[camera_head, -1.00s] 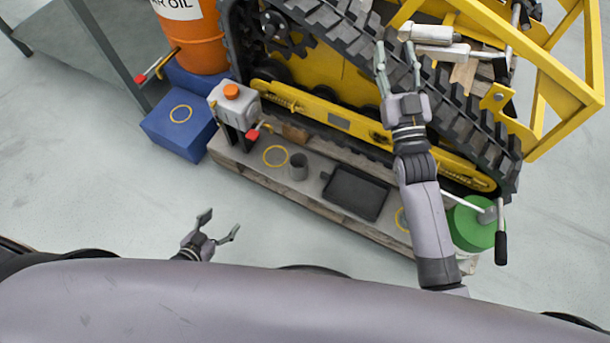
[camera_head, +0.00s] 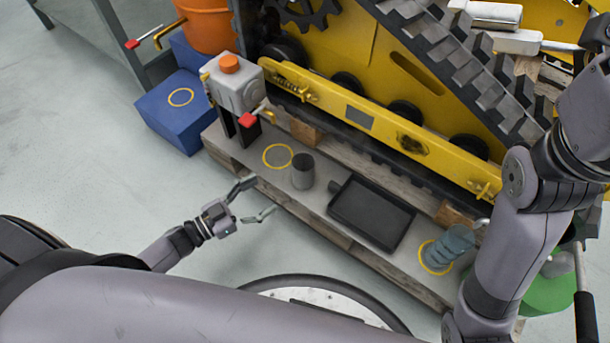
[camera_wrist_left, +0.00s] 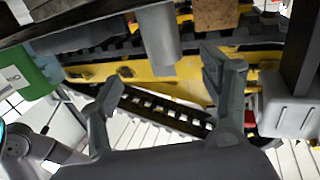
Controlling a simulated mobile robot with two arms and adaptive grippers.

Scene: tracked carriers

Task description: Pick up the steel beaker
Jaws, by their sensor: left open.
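The steel beaker (camera_head: 302,172) is a small grey cylinder standing upright on the wooden platform (camera_head: 330,222), between a yellow ring and a black tray. My left gripper (camera_head: 259,197) is open and empty, just in front of the beaker and to its left in the head view, with its fingers pointing toward it. In the left wrist view, which looks upside down, the beaker (camera_wrist_left: 160,38) shows between the two spread fingers (camera_wrist_left: 160,75), apart from both as far as I can tell. My right arm crosses the right side of the head view; its gripper is out of the picture.
The black tray (camera_head: 371,212) lies right of the beaker. A ridged blue-grey item (camera_head: 452,243) stands farther right. A yellow tracked machine (camera_head: 385,130) rises behind the platform. Blue box (camera_head: 180,118) at left.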

